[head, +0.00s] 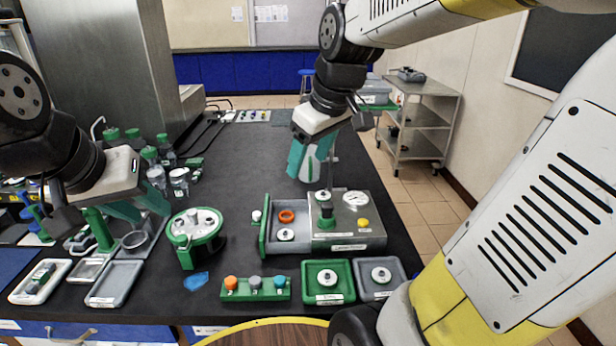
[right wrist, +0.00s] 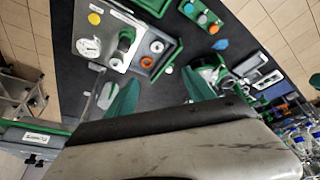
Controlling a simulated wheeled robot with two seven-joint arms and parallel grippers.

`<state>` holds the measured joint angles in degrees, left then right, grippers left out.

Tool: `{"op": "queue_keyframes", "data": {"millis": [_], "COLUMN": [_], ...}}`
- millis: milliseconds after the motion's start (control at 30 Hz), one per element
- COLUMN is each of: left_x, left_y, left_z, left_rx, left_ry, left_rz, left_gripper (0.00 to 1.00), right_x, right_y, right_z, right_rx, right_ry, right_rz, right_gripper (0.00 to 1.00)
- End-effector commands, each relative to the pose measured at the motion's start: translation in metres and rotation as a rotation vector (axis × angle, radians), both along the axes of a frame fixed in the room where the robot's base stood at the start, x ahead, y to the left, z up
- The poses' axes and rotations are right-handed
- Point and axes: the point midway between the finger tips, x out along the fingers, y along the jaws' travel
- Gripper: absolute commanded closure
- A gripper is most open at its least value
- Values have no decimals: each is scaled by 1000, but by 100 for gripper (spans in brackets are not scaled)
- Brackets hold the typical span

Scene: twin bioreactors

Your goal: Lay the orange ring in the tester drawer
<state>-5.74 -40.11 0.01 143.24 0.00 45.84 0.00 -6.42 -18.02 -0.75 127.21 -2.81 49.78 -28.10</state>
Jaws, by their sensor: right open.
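The orange ring (head: 286,216) lies flat in the grey tester drawer (head: 272,247), toward its back; it also shows in the right wrist view (right wrist: 147,62). A white-and-grey ring part (head: 286,235) lies beside it in the same drawer. The drawer is pulled out to the left of the grey tester (head: 347,241), its green front facing left. My right gripper (head: 313,165) is open and empty, behind the tester and apart from the ring. My left gripper (head: 132,232) has its fingers spread, near a grey holder at the left, with nothing seen between them.
A round green-and-white fixture (head: 195,228) stands left of the drawer. A green block with coloured knobs (head: 255,290) and green (head: 328,298) and grey trays line the front. Bottles (head: 165,150) stand at back left. The middle of the dark bench is clear.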

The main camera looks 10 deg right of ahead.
Motion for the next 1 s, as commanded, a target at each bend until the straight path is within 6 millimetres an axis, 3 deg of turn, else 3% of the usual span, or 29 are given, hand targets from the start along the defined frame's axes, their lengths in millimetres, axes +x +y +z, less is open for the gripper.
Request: {"op": "queue_keyframes", "data": {"millis": [33, 100, 333, 500, 1000], "left_x": [0, 0, 0, 0, 0], "left_y": [0, 0, 0, 0, 0], "left_z": [0, 0, 0, 0, 0], "left_rx": [0, 0, 0, 0, 0], "left_ry": [0, 0, 0, 0, 0], "left_rz": [0, 0, 0, 0, 0], "left_gripper": [64, 64, 64, 64, 64], "right_x": [-20, -42, -87, -95, -95], "right_y": [-1, -1, 0, 1, 1], "right_z": [4, 4, -3, -6, -5], "right_rx": [41, 99, 244, 276, 276], "right_ry": [-21, -41, -75, -78, -78], "right_rz": [-79, -185, -423, -474, -473], "right_gripper": [38, 38, 38, 38, 38]}}
